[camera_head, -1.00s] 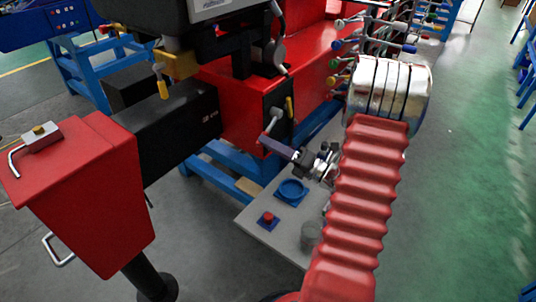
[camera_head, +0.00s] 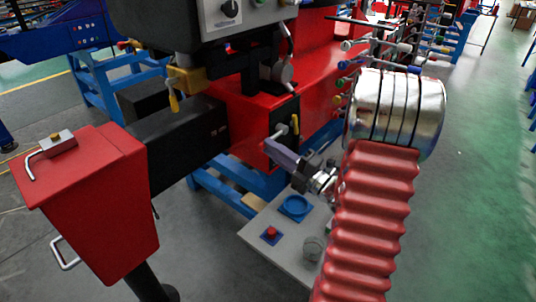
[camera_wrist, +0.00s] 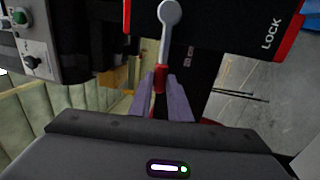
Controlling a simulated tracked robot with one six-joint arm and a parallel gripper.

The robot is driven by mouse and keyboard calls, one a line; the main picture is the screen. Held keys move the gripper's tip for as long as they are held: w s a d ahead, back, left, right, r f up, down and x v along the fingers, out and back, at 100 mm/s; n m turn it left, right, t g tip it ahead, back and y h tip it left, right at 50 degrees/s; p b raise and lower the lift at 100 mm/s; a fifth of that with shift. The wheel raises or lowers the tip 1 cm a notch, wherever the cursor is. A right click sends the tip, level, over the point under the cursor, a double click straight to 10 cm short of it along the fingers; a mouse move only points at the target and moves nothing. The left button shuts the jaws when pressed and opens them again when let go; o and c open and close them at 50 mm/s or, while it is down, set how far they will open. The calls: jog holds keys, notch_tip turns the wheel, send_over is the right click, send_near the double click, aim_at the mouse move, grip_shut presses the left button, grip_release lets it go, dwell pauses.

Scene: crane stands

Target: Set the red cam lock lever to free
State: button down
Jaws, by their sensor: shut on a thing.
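The cam lock lever (camera_wrist: 168,38) is a silver arm on a round pivot with a red grip (camera_wrist: 160,77) at its lower end in the wrist view. My gripper (camera_wrist: 162,85) is shut on that red grip, with one purple finger on each side. In the head view, the lever (camera_head: 281,131) shows small on a black plate, and the purple fingers of my gripper (camera_head: 270,145) meet its lower end. The grip itself is mostly hidden there. A white LOCK label (camera_wrist: 270,34) lies on the black plate to the right of the lever.
A yellow handle (camera_head: 295,124) sits close beside the lever. Several coloured-knob levers (camera_head: 350,65) stand behind my arm. A grey board with a blue dish (camera_head: 295,206), a red button (camera_head: 271,233) and a clear cup (camera_head: 313,249) lies below. A red box (camera_head: 95,205) stands at left.

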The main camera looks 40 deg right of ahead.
jog(key=shift+w+r, duration=0.1)
jog(key=shift+r, duration=0.1)
jog(key=c, duration=1.8)
grip_release()
jog(key=shift+w, duration=0.1)
jog(key=shift+o, duration=0.8)
jog(key=shift+f, duration=0.1)
jog(key=v, duration=1.4)
jog(key=shift+w, duration=0.1)
